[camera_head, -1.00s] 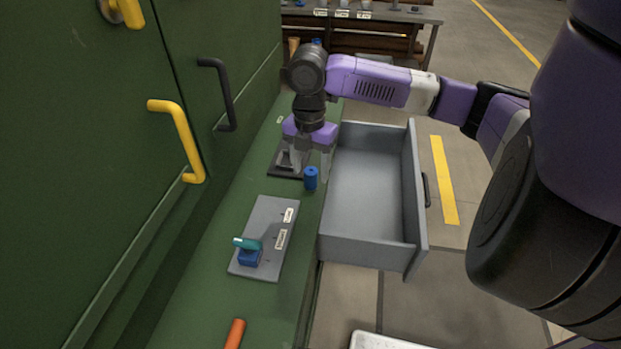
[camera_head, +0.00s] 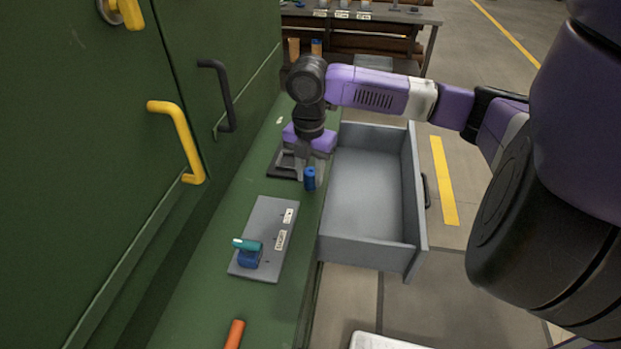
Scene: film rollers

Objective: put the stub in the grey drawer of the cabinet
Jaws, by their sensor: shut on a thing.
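A small blue cylinder (camera_head: 310,180), which I take for the stub, stands upright on the green ledge near its right edge. My gripper (camera_head: 309,176) points down at it, with its grey fingers closed in at the cylinder. The fingers partly overlap in this view, so the exact contact is hard to see. The grey drawer (camera_head: 367,257) is pulled open just right of the gripper, and its visible floor is empty.
A grey plate with labels (camera_head: 273,218) and a blue block with a teal lever (camera_head: 249,252) lie nearer on the ledge. A dark bracket (camera_head: 284,164) sits beside my gripper. An orange cylinder (camera_head: 234,333) is at the front. Green doors with handles (camera_head: 182,140) rise at left.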

